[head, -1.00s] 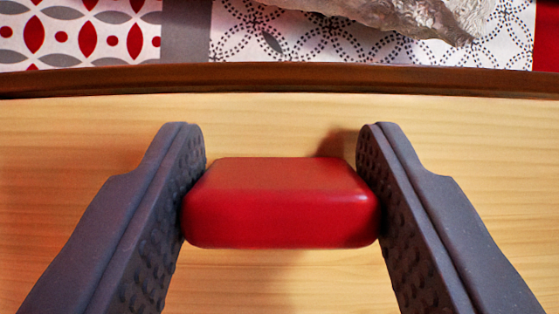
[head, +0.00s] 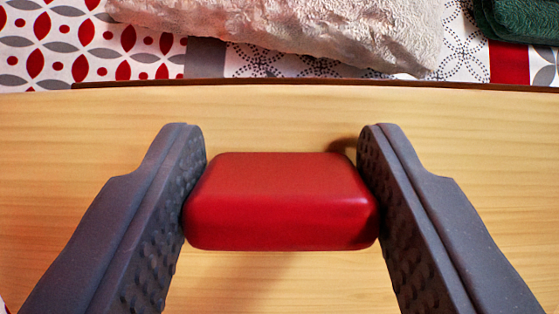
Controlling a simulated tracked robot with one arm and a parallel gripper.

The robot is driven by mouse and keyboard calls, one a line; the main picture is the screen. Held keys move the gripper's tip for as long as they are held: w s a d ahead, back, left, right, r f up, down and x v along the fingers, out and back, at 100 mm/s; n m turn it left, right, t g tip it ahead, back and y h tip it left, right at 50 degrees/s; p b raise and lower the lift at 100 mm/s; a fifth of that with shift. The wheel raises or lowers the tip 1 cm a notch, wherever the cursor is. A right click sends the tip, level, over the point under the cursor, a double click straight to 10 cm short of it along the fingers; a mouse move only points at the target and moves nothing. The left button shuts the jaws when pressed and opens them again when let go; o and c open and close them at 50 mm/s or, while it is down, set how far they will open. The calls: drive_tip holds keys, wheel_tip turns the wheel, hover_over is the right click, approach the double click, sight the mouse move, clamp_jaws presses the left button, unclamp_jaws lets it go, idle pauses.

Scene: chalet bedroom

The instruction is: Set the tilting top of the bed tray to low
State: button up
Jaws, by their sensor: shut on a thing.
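A red rounded block (head: 280,200), which looks like a handle, sits between the two dark grey fingers of my gripper (head: 281,195). Both fingers touch its sides, so the gripper is shut on it. Behind and below it is the pale wooden top of the bed tray (head: 100,120), with a darker edge along its far side. A small dark shadow shows on the wood at the block's upper right. How the block joins the wood is hidden. The tray's legs and any tilt support are out of view.
Beyond the tray's far edge lies a patterned red, grey and white bedspread (head: 60,50). A crumpled whitish object (head: 290,30) lies on it at the top middle. A dark green cloth (head: 520,18) is at the top right.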

drive_tip(key=o, duration=1.4)
drive_tip(key=shift+s+f, duration=0.1)
drive_tip(key=v, duration=1.3)
drive_tip(key=shift+s+r, duration=0.2)
drive_tip(key=shift+r, duration=0.1)
